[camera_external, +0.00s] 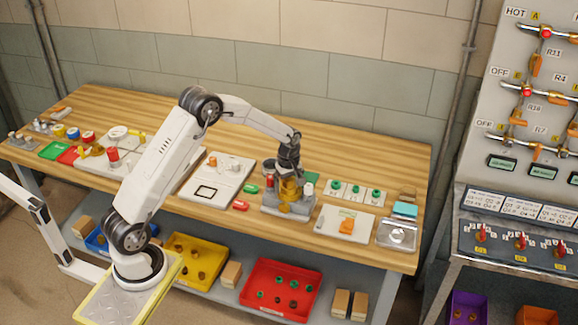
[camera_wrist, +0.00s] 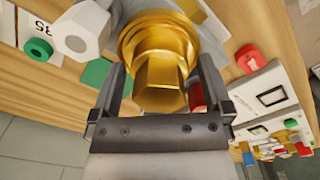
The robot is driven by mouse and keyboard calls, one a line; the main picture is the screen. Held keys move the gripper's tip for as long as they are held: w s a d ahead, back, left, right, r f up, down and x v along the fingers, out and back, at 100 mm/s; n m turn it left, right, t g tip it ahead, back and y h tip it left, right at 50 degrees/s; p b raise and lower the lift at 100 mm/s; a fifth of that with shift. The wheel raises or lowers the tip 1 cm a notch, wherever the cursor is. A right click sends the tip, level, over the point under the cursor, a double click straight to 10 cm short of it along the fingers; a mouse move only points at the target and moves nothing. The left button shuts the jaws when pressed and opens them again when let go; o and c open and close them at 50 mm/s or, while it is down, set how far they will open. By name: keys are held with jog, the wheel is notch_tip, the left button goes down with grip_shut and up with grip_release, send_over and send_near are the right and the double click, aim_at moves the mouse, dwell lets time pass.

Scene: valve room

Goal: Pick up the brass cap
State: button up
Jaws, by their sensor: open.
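The brass cap (camera_external: 291,190) sits on a grey fixture (camera_external: 284,207) on the wooden bench. In the wrist view the brass cap (camera_wrist: 160,80) is large, with a hexagonal end facing the camera and a round flange beyond it. My gripper (camera_wrist: 160,72) is open, with one finger on each side of the hexagonal end. I cannot tell whether either finger touches it. In the external view my gripper (camera_external: 289,172) points down at the cap and partly hides it.
A white hexagonal piece (camera_wrist: 82,31) stands close beside the left finger. A red part (camera_external: 240,205) and a green part (camera_external: 250,188) lie left of the fixture. White plates with green knobs (camera_external: 354,191) and a light board (camera_external: 345,222) lie to the right.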

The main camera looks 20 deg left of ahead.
grip_shut()
jog(key=shift+r, duration=0.1)
jog(key=shift+r, duration=0.15)
jog(key=shift+r, duration=0.55)
jog(key=s+a+r, duration=0.5)
jog(key=s+r, duration=0.6)
jog(key=s, duration=0.2)
jog(key=shift+r, duration=0.25)
jog(key=shift+w, duration=0.1)
dwell(0.4)
